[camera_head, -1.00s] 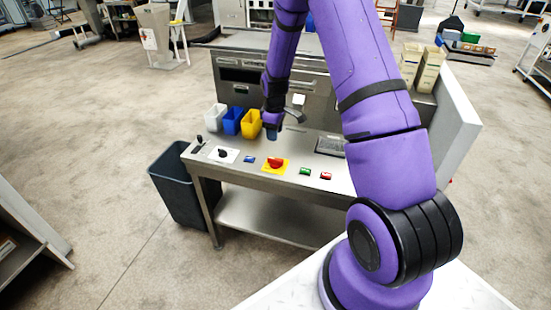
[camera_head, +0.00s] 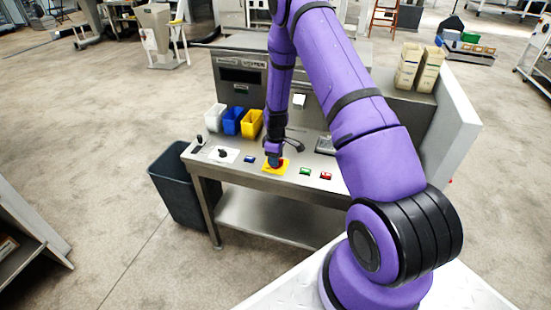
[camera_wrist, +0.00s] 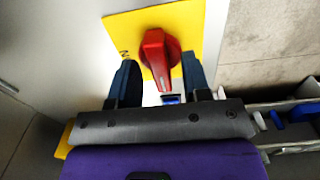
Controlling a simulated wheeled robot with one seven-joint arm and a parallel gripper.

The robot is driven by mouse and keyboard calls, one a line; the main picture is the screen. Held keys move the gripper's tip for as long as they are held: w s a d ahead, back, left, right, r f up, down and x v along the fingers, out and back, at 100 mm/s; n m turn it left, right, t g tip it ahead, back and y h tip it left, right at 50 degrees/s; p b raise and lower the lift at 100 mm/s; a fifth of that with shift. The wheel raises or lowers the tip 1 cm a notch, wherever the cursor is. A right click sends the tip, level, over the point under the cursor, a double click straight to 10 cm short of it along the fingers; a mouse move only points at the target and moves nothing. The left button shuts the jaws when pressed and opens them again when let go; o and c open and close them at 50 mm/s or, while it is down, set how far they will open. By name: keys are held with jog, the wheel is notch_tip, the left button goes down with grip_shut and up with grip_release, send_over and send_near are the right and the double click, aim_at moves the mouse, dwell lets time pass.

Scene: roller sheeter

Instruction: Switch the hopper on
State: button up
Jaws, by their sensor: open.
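A red rotary switch knob (camera_wrist: 158,58) stands on a yellow plate (camera_wrist: 198,22) in the wrist view. My gripper (camera_wrist: 160,80) is open, with its two dark fingers on either side of the knob's near end. I cannot tell whether they touch it. In the head view my gripper (camera_head: 274,160) is down at the yellow plate (camera_head: 268,170) on the steel control desk (camera_head: 232,168), and it covers most of the red knob.
The desk also carries a black knob on a white plate (camera_head: 224,155), a blue button (camera_head: 249,159), a green button (camera_head: 305,171) and a red button (camera_head: 326,176). White, blue and yellow bins (camera_head: 251,123) stand behind. A dark waste bin (camera_head: 175,185) is at the left.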

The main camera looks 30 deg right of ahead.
jog(key=shift+f, duration=0.1)
grip_shut()
jog(key=shift+m, duration=0.3)
jog(key=m, duration=0.3)
jog(key=shift+m, duration=0.4)
jog(key=m, duration=0.4)
jog(key=shift+m, duration=0.3)
jog(key=m, duration=0.8)
jog(key=shift+m, duration=0.6)
